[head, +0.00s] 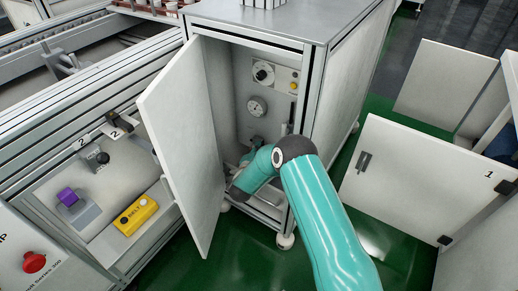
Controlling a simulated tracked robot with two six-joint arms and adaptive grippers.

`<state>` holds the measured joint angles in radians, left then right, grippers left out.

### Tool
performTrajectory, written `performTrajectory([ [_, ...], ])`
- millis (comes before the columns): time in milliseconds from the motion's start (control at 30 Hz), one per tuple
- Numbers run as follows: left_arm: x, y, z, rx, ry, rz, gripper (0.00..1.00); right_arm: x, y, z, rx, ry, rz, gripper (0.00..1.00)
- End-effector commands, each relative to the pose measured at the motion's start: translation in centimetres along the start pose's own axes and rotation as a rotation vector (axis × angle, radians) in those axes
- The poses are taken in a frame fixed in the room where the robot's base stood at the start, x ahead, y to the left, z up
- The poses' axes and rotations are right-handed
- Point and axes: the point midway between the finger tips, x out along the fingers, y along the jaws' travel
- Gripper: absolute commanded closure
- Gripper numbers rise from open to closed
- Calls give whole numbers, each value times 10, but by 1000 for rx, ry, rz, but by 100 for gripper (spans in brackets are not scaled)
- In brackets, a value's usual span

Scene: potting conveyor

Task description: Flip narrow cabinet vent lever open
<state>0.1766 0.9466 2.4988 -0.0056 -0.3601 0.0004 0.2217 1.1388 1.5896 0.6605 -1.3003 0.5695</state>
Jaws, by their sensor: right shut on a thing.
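The narrow cabinet (342,85) stands at the centre top, its white door (180,135) swung open to the left. Inside are a panel with a black round knob (263,73) and a round gauge (257,107) below it. My right arm reaches from the bottom right into the lower part of the cabinet. My right gripper (256,142) is small and partly hidden behind its own wrist, below the gauge. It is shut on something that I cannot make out. I cannot clearly tell the vent lever apart from the dark parts there. My left gripper is not in view.
A conveyor bench on the left carries a yellow box (136,215), a purple block (68,197) and a red button (34,261). Green floor (250,265) shows between, clear in front of the cabinet.

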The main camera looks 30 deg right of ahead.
Motion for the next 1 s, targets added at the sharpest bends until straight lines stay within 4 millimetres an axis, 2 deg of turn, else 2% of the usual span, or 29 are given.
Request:
performTrajectory([
  [600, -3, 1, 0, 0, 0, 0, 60, -1, 1, 2, -64, -6, 30, 100],
  [633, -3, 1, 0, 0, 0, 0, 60, -1, 1, 2, -64, -6, 30, 84],
  [767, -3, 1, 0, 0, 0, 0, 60, -1, 0, 2, -63, -5, 29, 62],
  [800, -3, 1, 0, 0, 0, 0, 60, 0, 0, 2, -62, -4, 28, 59],
  [1000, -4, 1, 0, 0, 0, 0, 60, 0, -1, 1, -61, -2, 26, 59],
])
